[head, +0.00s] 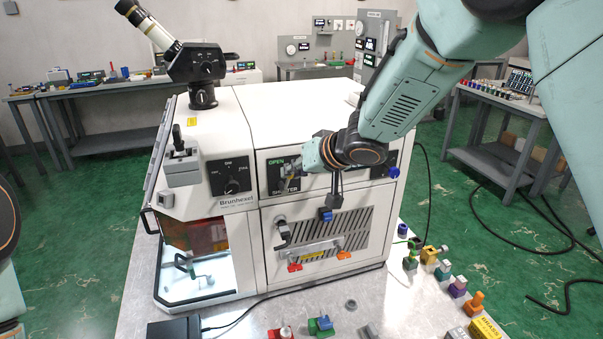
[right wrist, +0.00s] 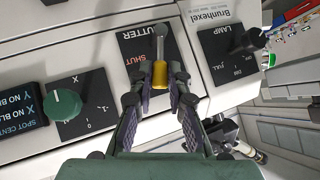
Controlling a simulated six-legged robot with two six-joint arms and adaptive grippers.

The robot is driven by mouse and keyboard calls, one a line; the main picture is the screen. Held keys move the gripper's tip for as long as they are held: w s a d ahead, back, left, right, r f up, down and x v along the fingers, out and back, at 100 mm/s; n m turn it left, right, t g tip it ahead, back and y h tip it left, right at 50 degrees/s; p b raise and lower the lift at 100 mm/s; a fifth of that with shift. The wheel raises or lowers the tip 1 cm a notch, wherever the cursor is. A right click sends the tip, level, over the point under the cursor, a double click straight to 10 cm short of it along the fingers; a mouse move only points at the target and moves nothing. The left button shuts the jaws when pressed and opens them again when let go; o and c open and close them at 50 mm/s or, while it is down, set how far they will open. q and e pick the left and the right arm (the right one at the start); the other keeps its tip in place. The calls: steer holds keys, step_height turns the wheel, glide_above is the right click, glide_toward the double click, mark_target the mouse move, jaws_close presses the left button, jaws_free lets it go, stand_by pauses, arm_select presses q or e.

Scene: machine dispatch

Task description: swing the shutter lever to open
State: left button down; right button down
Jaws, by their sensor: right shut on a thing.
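The shutter lever (right wrist: 160,47) has a grey shaft with a yellow grip (right wrist: 160,75), and stands on a black shutter panel (right wrist: 130,48) on the front of the white machine. In the head view the panel's green OPEN label (head: 276,162) shows at its upper left. My right gripper (right wrist: 160,82) is shut on the lever's yellow grip, one finger on each side. In the head view the right gripper (head: 290,172) is in front of the panel and hides part of it. The lever's exact angle is hard to tell. My left gripper is not in view.
Beside the shutter panel is the lamp panel with a black knob (head: 231,186); a green knob (right wrist: 64,104) is on the other side. A microscope-like eyepiece (head: 148,25) stands on top of the machine (head: 300,105). Small coloured parts lie on the table (head: 140,292) in front and at right.

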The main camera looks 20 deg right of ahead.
steer(key=shift+w+a+r+n+h, duration=0.1)
steer(key=shift+a+r+n+h, duration=0.25)
steer(key=shift+a+h, duration=0.3)
steer(key=shift+w+a+r+n+h, duration=0.15)
steer(key=shift+a+n+h, duration=0.3)
steer(key=shift+h, duration=0.4)
steer(key=shift+s, duration=0.1)
steer(key=c, duration=1.8)
jaws_free()
steer(key=o, duration=0.5)
steer(key=shift+f, duration=0.25)
steer(key=shift+s, duration=0.15)
